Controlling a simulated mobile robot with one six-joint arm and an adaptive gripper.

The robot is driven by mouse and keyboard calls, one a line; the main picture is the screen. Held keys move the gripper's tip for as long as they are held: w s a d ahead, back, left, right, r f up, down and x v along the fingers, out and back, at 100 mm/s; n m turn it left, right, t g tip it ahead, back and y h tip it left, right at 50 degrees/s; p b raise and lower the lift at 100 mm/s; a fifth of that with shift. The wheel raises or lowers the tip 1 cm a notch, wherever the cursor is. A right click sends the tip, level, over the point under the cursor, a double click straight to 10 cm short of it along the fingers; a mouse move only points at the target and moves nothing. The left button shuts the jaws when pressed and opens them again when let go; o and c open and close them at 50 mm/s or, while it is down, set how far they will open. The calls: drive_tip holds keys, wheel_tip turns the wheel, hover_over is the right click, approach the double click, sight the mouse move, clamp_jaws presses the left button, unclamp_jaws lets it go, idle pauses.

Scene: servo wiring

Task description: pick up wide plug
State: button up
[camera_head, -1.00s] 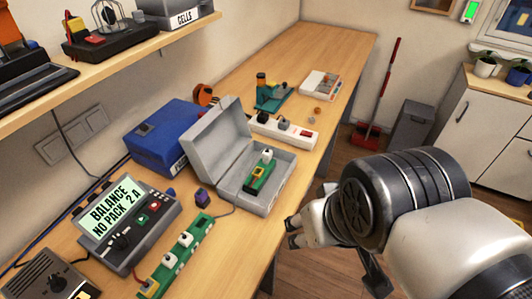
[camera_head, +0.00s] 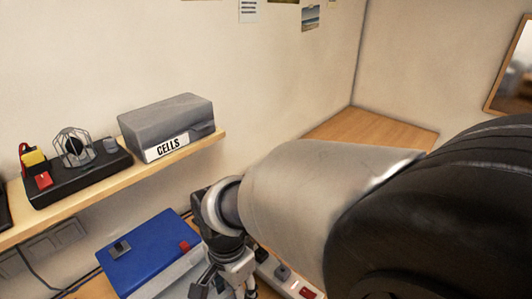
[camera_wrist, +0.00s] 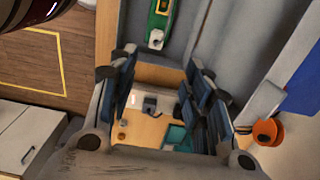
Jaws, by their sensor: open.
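My gripper (camera_head: 225,284) points down over the bench at the bottom edge of the head view, partly cut off. In the wrist view its two dark-padded fingers (camera_wrist: 163,88) stand apart with nothing held between them. A green board (camera_wrist: 162,12) with a white connector (camera_wrist: 156,40) lies inside the open grey case (camera_wrist: 208,28), beyond the fingertips at the top of the wrist view. I cannot tell whether this connector is the wide plug. No other piece in the current views is clearly a wide plug.
A blue box (camera_head: 150,250) stands left of my gripper. The power strip (camera_head: 288,282) is partly hidden by my arm. A shelf (camera_head: 110,188) with a grey CELLS box (camera_head: 168,125) is above the bench. An orange object (camera_wrist: 268,132) shows at right in the wrist view.

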drive_tip(key=f+b, duration=0.1)
drive_tip(key=f, duration=0.2)
drive_tip(key=f+b, duration=0.1)
drive_tip(key=f, duration=0.3)
drive_tip(key=f+b, duration=0.1)
drive_tip(key=f, duration=0.3)
drive_tip(key=shift+s+a+f+b, duration=0.1)
drive_tip(key=shift+s+f+b, duration=0.05)
drive_tip(key=shift+s+b, duration=0.15)
drive_tip(key=f, duration=0.1)
drive_tip(key=f+b, duration=0.1)
drive_tip(key=f, duration=0.1)
drive_tip(key=f+b, duration=0.1)
drive_tip(key=f, duration=0.1)
drive_tip(key=shift+d, duration=0.35)
drive_tip(key=shift+w+f, duration=0.1)
drive_tip(key=shift+f, duration=0.3)
drive_tip(key=c, duration=1)
